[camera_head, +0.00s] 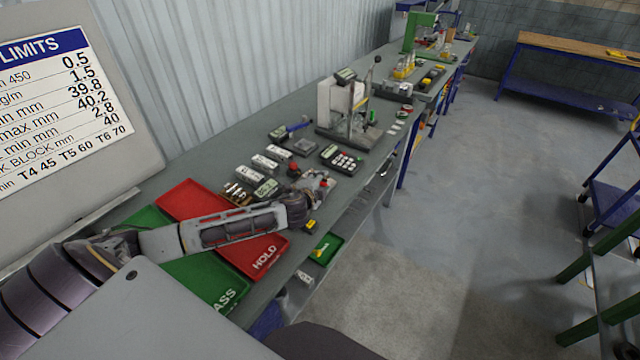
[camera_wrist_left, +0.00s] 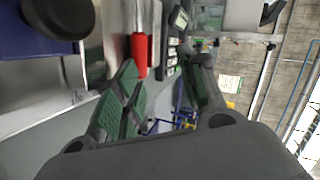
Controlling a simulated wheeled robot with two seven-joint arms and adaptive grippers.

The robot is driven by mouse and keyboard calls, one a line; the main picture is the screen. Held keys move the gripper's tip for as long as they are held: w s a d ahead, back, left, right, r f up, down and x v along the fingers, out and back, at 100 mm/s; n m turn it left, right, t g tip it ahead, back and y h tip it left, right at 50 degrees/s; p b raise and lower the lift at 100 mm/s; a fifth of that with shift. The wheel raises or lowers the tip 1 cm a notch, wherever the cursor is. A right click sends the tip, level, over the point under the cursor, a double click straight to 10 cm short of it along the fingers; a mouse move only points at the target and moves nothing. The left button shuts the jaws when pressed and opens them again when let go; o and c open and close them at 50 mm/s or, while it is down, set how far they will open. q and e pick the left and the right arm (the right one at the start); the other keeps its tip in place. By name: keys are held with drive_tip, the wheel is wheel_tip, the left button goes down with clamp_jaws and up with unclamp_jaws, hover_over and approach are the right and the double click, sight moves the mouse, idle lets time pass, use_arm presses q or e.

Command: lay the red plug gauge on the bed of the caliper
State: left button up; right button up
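My left gripper (camera_wrist_left: 168,75) is open in the left wrist view, its two green-padded fingers apart with nothing between them. A red handle with a pale metal stem, apparently the red plug gauge (camera_wrist_left: 140,55), lies just beyond the tip of the left-hand finger. I cannot tell whether they touch. A pale metal strip (camera_wrist_left: 118,40) runs beside it; whether this is the caliper's bed is unclear. In the head view my left gripper (camera_head: 315,187) is over the bench's front edge, beside small red and grey parts that it partly hides. The right gripper is not in view.
A red HOLD tray (camera_head: 190,197) and a green PASS tray (camera_head: 222,290) lie under and beside my left arm. A black keypad-like box (camera_head: 342,159), white blocks (camera_head: 265,162) and a stand with a lever (camera_head: 340,105) are behind the gripper.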

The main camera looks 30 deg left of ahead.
use_arm(q)
drive_tip(key=shift+s+d+f, duration=0.1)
drive_tip(key=shift+s+f, duration=0.05)
drive_tip(key=shift+s, duration=0.05)
drive_tip(key=shift+s+r, duration=0.25)
drive_tip(key=shift+s, duration=0.3)
drive_tip(key=v, duration=1)
drive_tip(key=shift+s+r, duration=0.2)
drive_tip(key=shift+r, duration=0.05)
drive_tip(key=shift+d, duration=0.1)
idle(1.1)
